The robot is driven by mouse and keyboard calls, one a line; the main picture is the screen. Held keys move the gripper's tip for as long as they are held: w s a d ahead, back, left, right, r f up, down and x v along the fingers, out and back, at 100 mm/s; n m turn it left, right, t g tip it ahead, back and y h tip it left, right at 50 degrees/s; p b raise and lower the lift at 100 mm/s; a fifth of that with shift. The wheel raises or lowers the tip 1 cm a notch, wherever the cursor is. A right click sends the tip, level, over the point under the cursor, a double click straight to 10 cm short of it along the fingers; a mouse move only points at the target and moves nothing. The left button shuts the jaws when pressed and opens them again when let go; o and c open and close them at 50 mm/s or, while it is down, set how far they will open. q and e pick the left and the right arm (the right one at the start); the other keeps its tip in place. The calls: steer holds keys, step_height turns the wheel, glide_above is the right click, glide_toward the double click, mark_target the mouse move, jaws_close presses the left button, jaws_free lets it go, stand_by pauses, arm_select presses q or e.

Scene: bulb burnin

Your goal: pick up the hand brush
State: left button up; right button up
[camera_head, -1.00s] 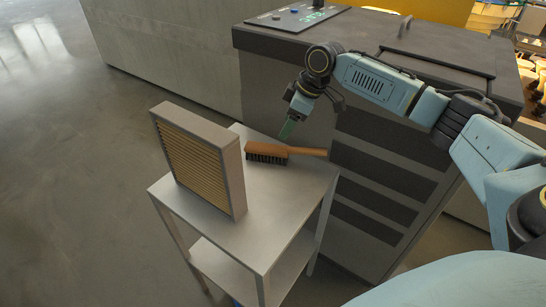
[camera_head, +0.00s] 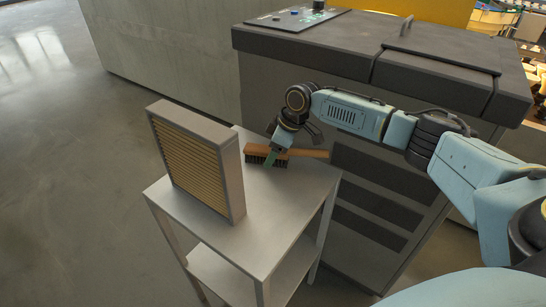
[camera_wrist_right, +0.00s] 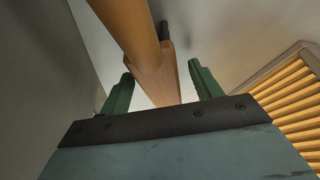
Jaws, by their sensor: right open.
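The hand brush (camera_head: 304,153) lies on the top of a small grey stand (camera_head: 262,226), with a brown wooden back and handle and dark bristles facing the front. Its handle points right. My right gripper (camera_head: 276,159) is down at the brush, covering part of its back. In the right wrist view the brush's wooden body (camera_wrist_right: 158,68) runs between the two green fingers of my right gripper (camera_wrist_right: 160,88), which are open on either side of it. I cannot tell whether either finger touches it. My left gripper is not in view.
A boxy filter with yellow pleats (camera_head: 191,164) stands upright on the stand, left of the brush; its pleats also show in the right wrist view (camera_wrist_right: 290,98). A large dark grey cabinet (camera_head: 375,210) stands behind and right. The stand's front top is clear.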

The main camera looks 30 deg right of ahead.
steer(key=shift+c, duration=0.3)
steer(key=c, duration=1.2)
steer(key=shift+o, duration=0.2)
steer(key=shift+r, duration=0.1)
